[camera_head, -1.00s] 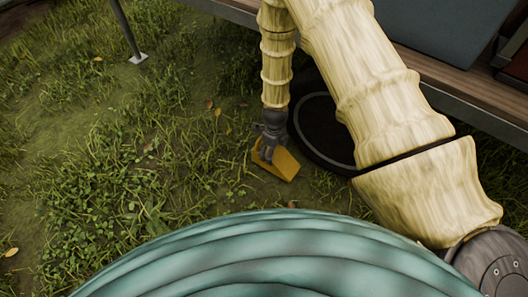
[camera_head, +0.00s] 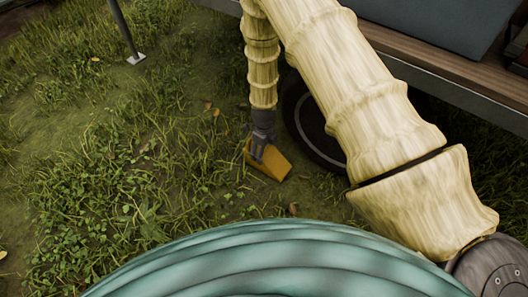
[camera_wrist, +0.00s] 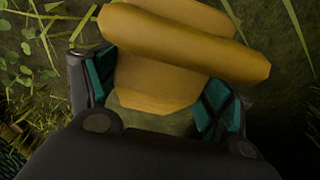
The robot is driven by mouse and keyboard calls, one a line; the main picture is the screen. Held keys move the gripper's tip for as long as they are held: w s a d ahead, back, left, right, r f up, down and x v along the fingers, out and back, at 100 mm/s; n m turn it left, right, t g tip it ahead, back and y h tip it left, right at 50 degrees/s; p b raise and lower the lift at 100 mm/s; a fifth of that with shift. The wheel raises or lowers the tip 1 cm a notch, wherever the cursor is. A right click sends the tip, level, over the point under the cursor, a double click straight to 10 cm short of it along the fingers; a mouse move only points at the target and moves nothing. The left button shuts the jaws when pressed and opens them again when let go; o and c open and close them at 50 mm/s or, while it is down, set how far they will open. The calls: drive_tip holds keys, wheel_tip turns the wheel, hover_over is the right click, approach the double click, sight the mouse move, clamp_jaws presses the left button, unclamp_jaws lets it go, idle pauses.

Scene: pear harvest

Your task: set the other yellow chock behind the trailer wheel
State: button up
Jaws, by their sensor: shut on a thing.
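The yellow chock (camera_head: 271,164) is in my gripper (camera_head: 261,150), low over the grass to the left of the trailer wheel (camera_head: 312,128). In the wrist view the chock (camera_wrist: 180,50) fills the space between the two teal-padded fingers of my gripper (camera_wrist: 160,95), which are shut on it. A gap shows between the chock and the wheel in the head view. I cannot tell whether the chock touches the ground. The wheel is dark with a lighter ring, and my arm hides its right part. No second chock shows.
The trailer's wooden deck and metal edge (camera_head: 470,90) run along the upper right, above the wheel. A thin metal leg with a foot plate (camera_head: 136,58) stands on the grass at upper left. Open grass (camera_head: 130,150) lies to the left.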

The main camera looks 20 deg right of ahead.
drive_tip(key=o, duration=1.4)
drive_tip(key=shift+r, duration=0.1)
wheel_tip(320, 180, up, 12)
drive_tip(key=p, duration=0.6)
drive_tip(key=shift+p, duration=0.3)
drive_tip(key=s+d+f+n+h, duration=0.1)
drive_tip(key=s+d+f+n, duration=0.1)
drive_tip(key=s+n, duration=0.25)
drive_tip(key=s+d+f+n, duration=0.2)
drive_tip(key=s+f+n, duration=0.1)
drive_tip(key=s, duration=0.3)
drive_tip(key=s+n, duration=0.6)
drive_tip(key=s, duration=0.2)
drive_tip(key=s+n, duration=0.7)
drive_tip(key=s, duration=0.2)
drive_tip(key=s+n+y, duration=0.1)
drive_tip(key=s+n, duration=0.6)
drive_tip(key=s, duration=0.1)
drive_tip(key=shift+s+a+n, duration=0.25)
drive_tip(key=shift+s+a, duration=0.05)
drive_tip(key=shift+s, duration=0.1)
